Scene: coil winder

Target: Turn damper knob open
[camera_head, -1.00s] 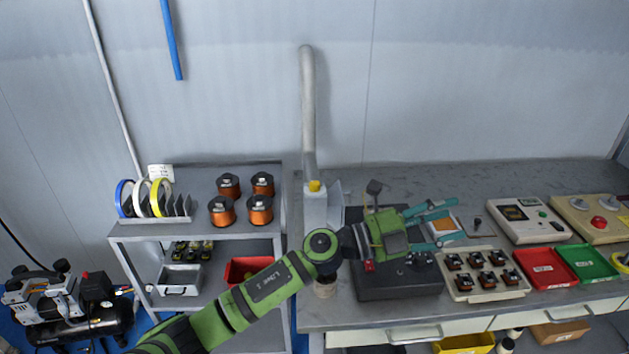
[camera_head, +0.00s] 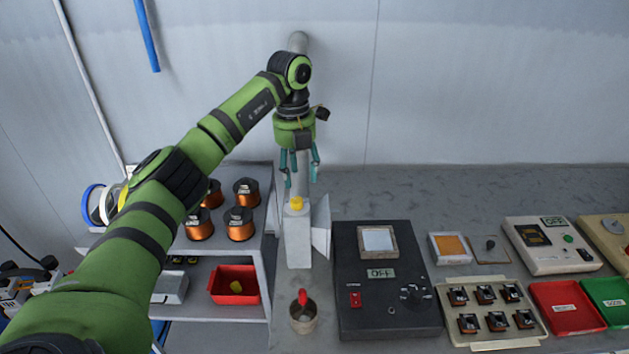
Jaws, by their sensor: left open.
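The yellow damper knob (camera_head: 296,203) sits on top of a pale grey box-shaped duct (camera_head: 297,240) at the left end of the workbench. A grey pipe rises from behind it up the wall. My left gripper (camera_head: 300,172) points down with its teal fingers apart and empty, just above the knob and not visibly touching it. The green left arm comes in from the lower left and bends over at the top. My right gripper is not in view.
A black winder box (camera_head: 387,295) with an OFF display stands right of the duct. A small cup (camera_head: 303,318) with a red-handled tool stands in front. Copper spools (camera_head: 240,224) fill the left shelf. A tray (camera_head: 492,308) of small parts lies at right.

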